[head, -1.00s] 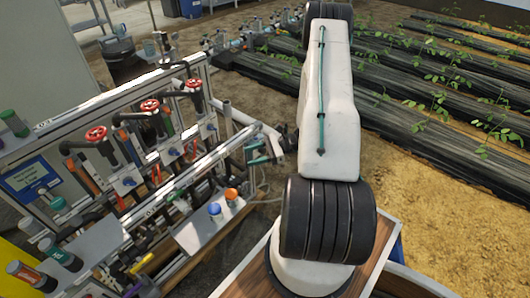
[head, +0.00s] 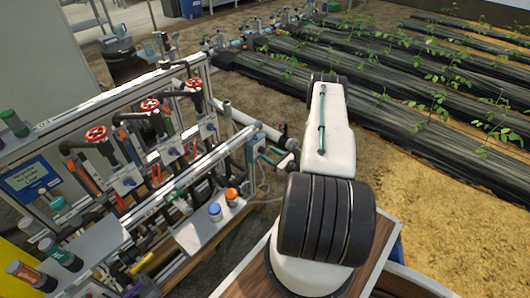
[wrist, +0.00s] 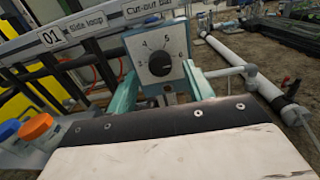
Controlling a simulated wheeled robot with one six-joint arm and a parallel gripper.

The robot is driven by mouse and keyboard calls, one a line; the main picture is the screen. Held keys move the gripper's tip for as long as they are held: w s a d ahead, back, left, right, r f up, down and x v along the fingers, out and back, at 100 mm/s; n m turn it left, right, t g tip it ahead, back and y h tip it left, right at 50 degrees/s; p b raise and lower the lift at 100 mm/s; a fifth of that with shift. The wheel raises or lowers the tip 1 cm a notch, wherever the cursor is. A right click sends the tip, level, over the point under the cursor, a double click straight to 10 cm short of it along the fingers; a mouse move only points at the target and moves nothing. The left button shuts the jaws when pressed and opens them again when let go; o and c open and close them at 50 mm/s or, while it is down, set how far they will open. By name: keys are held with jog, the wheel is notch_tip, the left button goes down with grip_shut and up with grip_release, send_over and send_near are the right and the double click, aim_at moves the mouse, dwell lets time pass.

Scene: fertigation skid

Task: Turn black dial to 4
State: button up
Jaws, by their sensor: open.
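The black dial (wrist: 160,65) sits on a pale square plate with the numbers 3, 4, 5 and 6 around it. A small light mark shows on the dial, but I cannot tell surely which number it points to. My gripper (wrist: 160,74) is open, with one teal finger on each side of the dial in the wrist view. The fingers look apart from the dial, though their depth against it is hard to judge. In the head view my gripper (head: 271,156) is at the right end of the pipe rack, and the dial's face is not visible there.
A label plate (wrist: 75,32) reading "01 Side loop" is left of the dial. An orange cap (wrist: 36,127) and a blue cap are at lower left. A white pipe (wrist: 245,68) runs at the right. Red valve wheels (head: 150,105) line the rack.

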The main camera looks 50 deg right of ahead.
aim_at(264, 151)
jog(key=shift+w, duration=1.85)
jog(key=c, duration=1)
